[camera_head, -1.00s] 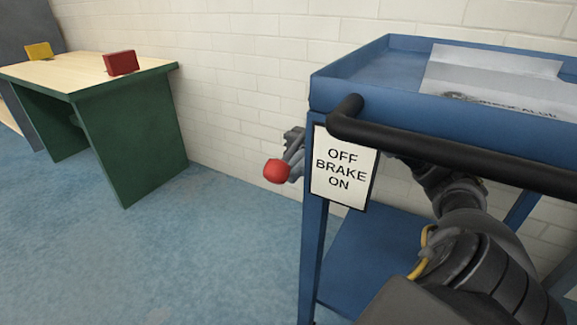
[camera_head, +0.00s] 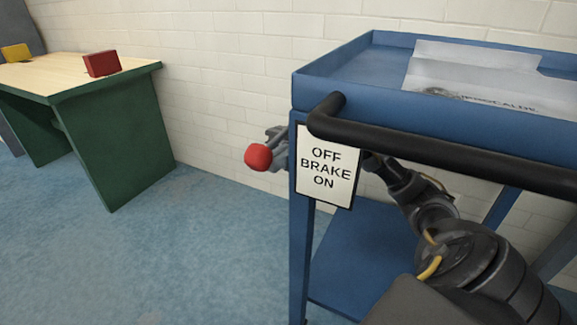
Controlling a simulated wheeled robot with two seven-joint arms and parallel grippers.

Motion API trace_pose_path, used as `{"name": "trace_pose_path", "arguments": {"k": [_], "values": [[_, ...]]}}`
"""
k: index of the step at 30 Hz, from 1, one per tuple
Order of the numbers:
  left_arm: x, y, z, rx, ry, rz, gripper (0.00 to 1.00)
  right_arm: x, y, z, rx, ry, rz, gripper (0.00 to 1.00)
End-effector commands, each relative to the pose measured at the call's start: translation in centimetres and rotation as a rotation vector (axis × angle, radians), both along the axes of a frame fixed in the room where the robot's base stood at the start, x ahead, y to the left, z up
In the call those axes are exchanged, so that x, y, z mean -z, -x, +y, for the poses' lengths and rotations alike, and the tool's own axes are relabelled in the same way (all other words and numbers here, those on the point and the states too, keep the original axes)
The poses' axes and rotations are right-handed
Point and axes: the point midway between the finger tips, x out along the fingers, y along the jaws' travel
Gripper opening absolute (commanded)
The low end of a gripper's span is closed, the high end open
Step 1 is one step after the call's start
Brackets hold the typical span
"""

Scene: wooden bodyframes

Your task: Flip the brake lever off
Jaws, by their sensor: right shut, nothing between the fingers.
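The brake lever's round red knob (camera_head: 258,157) sticks out left of the cart's front post, beside the white sign (camera_head: 327,167) reading OFF, BRAKE, ON from top to bottom. The knob is about level with the word BRAKE. My right arm reaches behind the sign, and my right gripper (camera_head: 276,139) shows as grey fingers just behind and above the knob. It is shut with nothing held. Whether it touches the lever I cannot tell, as the knob and post hide part of it. My left gripper is out of view.
The blue cart (camera_head: 345,88) has a black handle bar (camera_head: 440,150) above my right arm and papers (camera_head: 470,75) on top. A green-legged table (camera_head: 115,145) with red (camera_head: 102,63) and yellow (camera_head: 16,53) blocks stands left. Blue floor between is clear.

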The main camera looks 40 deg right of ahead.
Motion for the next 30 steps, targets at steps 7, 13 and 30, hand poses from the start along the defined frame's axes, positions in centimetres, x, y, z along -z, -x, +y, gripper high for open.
{"name": "trace_pose_path", "arguments": {"k": [7, 13, 30], "values": [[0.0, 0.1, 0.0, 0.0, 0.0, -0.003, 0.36, -1.4, 0.0, 0.7, -0.009, -0.164, 0.062, 0.0], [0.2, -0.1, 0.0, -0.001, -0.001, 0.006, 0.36, -2.4, 0.2, 0.7, -0.005, -0.196, 0.074, 0.0], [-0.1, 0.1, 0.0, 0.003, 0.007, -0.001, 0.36, -3.0, 0.1, 0.8, -0.006, -0.194, 0.075, 0.0]]}}
